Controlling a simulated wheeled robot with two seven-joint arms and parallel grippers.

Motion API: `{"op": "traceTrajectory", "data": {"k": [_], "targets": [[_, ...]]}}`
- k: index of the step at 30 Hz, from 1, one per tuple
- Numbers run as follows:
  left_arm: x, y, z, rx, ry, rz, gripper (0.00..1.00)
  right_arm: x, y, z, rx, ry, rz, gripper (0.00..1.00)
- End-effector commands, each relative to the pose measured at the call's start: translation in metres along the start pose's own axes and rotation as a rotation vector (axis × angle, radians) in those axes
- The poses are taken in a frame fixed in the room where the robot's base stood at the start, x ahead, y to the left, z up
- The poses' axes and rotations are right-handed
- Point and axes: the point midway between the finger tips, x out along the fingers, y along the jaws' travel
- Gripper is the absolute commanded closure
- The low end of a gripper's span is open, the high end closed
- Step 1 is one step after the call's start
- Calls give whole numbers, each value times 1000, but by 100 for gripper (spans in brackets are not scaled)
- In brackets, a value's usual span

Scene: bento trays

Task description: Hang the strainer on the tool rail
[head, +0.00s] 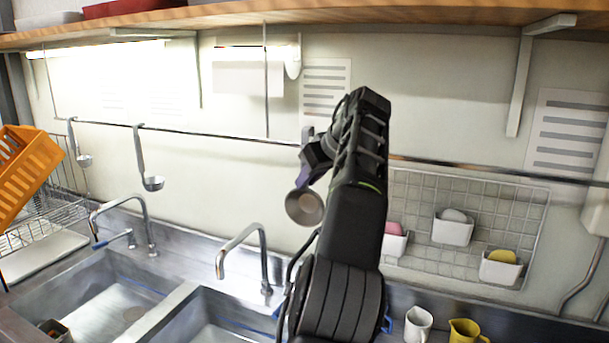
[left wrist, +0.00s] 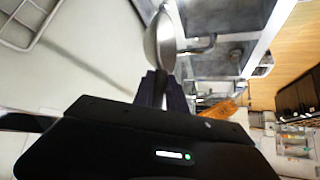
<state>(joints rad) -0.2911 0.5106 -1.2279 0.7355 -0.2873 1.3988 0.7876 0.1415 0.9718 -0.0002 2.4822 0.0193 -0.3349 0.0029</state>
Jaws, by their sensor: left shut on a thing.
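The strainer (head: 305,207) hangs bowl-down in front of the wall, its round metal bowl just below my left gripper (head: 306,174). The gripper's purple fingers are shut on its handle. The bowl also shows in the left wrist view (left wrist: 160,42), just beyond the fingertips (left wrist: 161,90). The tool rail (head: 220,135) runs along the wall and passes behind my left arm. A grey end of the handle shows close to the rail, above the gripper; I cannot tell whether it touches or hooks it. My right gripper is not in view.
Two ladles (head: 153,183) (head: 84,160) hang on the rail at left. A wire grid (head: 420,190) with small white holders is right of my arm. Taps (head: 262,250) and sinks are below; an orange crate (head: 28,170) is at far left. A wooden shelf (head: 420,14) runs above.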

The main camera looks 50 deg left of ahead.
Motion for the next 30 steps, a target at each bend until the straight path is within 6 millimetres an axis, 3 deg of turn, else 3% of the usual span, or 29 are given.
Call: {"op": "traceTrajectory", "data": {"k": [1,3,9,24,25,30], "targets": [[0,5,-5,1,4,1,100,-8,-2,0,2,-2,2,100],[10,5,6,1,3,5,100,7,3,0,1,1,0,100],[21,6,17,5,-2,1,100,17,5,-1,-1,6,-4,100],[25,7,23,8,-10,0,100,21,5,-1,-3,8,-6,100],[25,7,23,8,-10,0,80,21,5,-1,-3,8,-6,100],[25,7,24,8,-11,0,66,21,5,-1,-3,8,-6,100]]}}
